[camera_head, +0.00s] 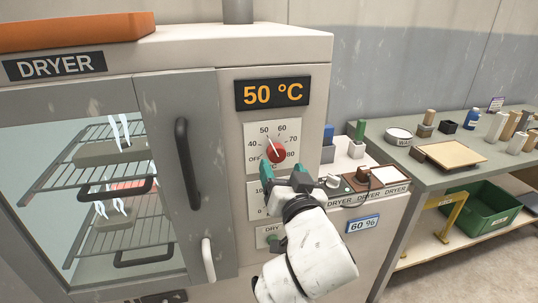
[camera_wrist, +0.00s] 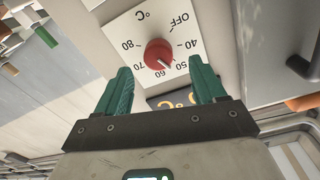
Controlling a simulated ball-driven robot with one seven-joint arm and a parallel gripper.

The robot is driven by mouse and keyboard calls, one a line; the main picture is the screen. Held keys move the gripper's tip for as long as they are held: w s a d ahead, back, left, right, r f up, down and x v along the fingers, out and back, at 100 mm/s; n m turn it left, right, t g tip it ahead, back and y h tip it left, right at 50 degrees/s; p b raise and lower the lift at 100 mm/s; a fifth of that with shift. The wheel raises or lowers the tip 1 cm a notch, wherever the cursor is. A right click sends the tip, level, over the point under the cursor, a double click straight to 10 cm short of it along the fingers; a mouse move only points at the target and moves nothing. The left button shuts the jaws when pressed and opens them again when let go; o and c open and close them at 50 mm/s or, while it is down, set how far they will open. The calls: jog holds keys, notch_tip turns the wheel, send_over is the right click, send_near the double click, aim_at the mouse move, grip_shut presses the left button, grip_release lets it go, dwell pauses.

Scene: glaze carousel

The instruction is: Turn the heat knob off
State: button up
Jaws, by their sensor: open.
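The red heat knob (camera_head: 277,153) is on a white dial plate (camera_head: 254,134) marked OFF, 40, 50, 60, 70 and 80, on the dryer front. Its white pointer is toward about 50. The display (camera_head: 271,94) above reads 50 °C. My gripper (camera_head: 282,180) has green fingers and is just below the knob in the head view. In the wrist view, the knob (camera_wrist: 158,54) lies ahead of and between the two open fingertips of my gripper (camera_wrist: 163,78). The dial appears upside down there. I cannot tell whether the fingers touch the knob.
The dryer door handle (camera_head: 187,163) stands out left of the dial. A lower dial is partly hidden behind my gripper. A side shelf on the right holds small blocks and a dark knob-like item (camera_head: 362,174). A workbench (camera_head: 430,181) with a green crate (camera_head: 485,212) is farther right.

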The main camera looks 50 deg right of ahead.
aim_at(277, 157)
jog(key=x, duration=0.6)
jog(key=shift+w+d+p, duration=0.15)
jog(key=shift+d+p, duration=0.15)
jog(key=shift+p, duration=0.05)
jog(key=shift+c, duration=0.4)
jog(key=c, duration=1)
jog(key=shift+o, duration=0.2)
